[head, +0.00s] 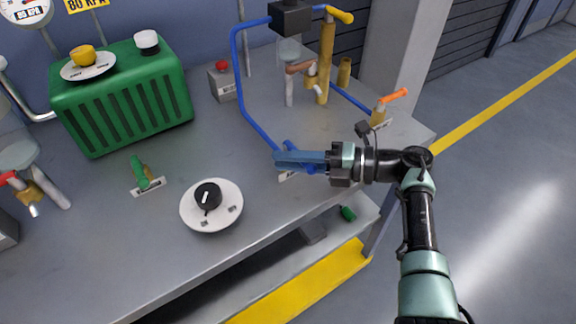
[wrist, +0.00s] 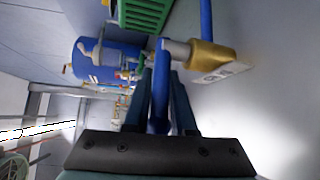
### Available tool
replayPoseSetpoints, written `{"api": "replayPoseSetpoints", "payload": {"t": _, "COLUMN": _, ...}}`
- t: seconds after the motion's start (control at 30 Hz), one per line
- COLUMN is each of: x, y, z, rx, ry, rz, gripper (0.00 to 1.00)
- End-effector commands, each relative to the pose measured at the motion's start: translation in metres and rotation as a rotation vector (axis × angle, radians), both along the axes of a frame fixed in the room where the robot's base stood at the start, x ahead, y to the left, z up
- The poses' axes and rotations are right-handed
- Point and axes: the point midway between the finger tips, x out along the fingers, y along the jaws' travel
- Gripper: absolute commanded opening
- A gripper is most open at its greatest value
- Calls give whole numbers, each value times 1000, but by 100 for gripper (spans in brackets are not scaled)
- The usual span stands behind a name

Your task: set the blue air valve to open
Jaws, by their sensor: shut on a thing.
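The blue air valve sits near the right part of the grey bench, at the low end of a blue pipe (head: 241,90). In the wrist view its brass body (wrist: 208,56) lies beside a pale label plate (wrist: 222,74), and its blue lever (wrist: 159,100) runs between my fingers. My gripper (head: 280,160) comes in from the right and is shut on that lever; it also shows in the wrist view (wrist: 160,82). In the head view my fingers hide most of the valve, and the label cannot be read.
A green-handled valve (head: 143,173) and a white dial with a black knob (head: 208,196) lie to the left. A green tank (head: 120,97) stands at the back left. An orange-handled valve (head: 391,100) and yellow-brown pipework (head: 326,60) stand behind my gripper. The floor right of the bench is clear.

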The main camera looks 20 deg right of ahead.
Motion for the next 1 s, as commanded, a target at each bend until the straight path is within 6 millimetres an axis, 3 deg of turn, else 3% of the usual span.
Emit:
{"api": "replayPoseSetpoints", "payload": {"t": 0.4, "x": 1, "y": 0, "z": 3, "rx": -1, "ry": -5, "rz": 2, "gripper": 0}}
{"api": "replayPoseSetpoints", "payload": {"t": 0.43, "x": 1, "y": 0, "z": 3, "rx": -1, "ry": -5, "rz": 2, "gripper": 27}}
{"api": "replayPoseSetpoints", "payload": {"t": 0.6, "x": 1, "y": 0, "z": 2, "rx": -1, "ry": -3, "rz": 3, "gripper": 53}}
{"api": "replayPoseSetpoints", "payload": {"t": 1.0, "x": -5, "y": -10, "z": 2, "rx": -1, "ry": -1, "rz": 0, "gripper": 53}}
